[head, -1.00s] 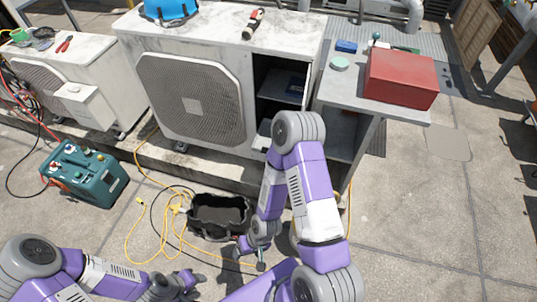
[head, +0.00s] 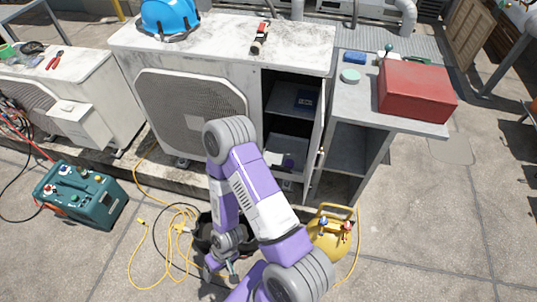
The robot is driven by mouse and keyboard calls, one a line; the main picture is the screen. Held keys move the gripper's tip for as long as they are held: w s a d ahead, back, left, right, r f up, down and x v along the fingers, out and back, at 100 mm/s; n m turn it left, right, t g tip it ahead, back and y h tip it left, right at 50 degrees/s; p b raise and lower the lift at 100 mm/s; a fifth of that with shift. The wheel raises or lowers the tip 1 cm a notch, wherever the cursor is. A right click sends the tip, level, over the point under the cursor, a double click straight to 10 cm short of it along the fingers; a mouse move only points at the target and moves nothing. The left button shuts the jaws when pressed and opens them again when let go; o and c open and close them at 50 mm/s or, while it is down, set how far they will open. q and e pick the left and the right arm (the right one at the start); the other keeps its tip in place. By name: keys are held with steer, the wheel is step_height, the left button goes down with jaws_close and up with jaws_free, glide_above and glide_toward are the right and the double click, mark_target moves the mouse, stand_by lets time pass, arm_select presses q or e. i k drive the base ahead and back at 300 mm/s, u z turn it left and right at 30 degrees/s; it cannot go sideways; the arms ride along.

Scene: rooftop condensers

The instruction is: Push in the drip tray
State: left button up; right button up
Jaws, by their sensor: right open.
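The open compartment of the large condenser (head: 190,60) shows at centre. A pale tray, which looks like the drip tray (head: 292,146), lies low in it. A small dark purple thing shows on the tray's lower part. I cannot tell how far the tray sticks out; my right arm passes in front of its left side. My right gripper (head: 222,270) is open and empty, low in front of the condenser, over the black tool bag, well apart from the tray. My left gripper is out of the view.
The open door (head: 318,150) stands at the compartment's right, beside a grey stand with a red toolbox (head: 415,88). A yellow tank (head: 329,240), black bag (head: 205,238) and yellow hose (head: 138,250) are on the floor.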

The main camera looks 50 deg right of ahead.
mark_target(279, 148)
steer(key=u, duration=0.1)
steer(key=i, duration=0.3)
steer(key=z, duration=2.2)
steer(key=i, duration=0.5)
steer(key=z, duration=0.05)
